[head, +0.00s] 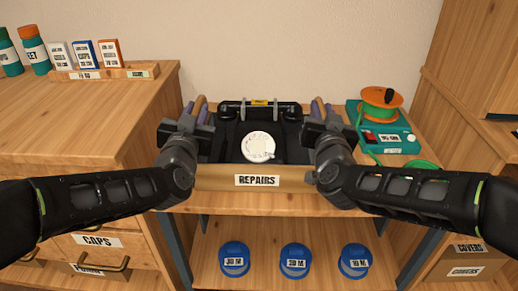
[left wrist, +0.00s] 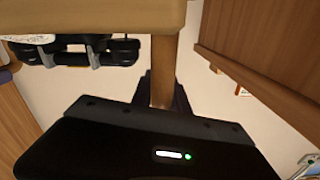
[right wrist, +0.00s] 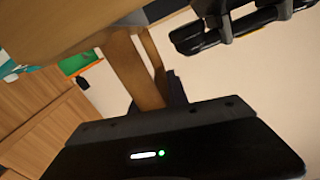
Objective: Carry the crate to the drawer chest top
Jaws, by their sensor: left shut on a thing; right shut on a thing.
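The crate (head: 215,179) is a wooden box with a REPAIRS label on its front, at the middle of the bench in the head view. A black dial phone (head: 230,139) with a white dial sits in it. My left gripper (head: 198,112) is shut on the crate's left side and my right gripper (head: 322,113) on its right side. Wooden crate parts run into the jaws in the left wrist view (left wrist: 163,65) and right wrist view (right wrist: 130,70). I cannot tell whether the crate touches the bench. The drawer chest top (head: 90,110) is at the left, higher than the bench.
A wooden rack (head: 108,73) with small boxes and bottles (head: 34,47) stand at the chest top's back; its front is clear. A teal device (head: 388,135) with an orange reel is right on the bench (head: 300,204). Blue tubs (head: 295,258) stand on the shelf below.

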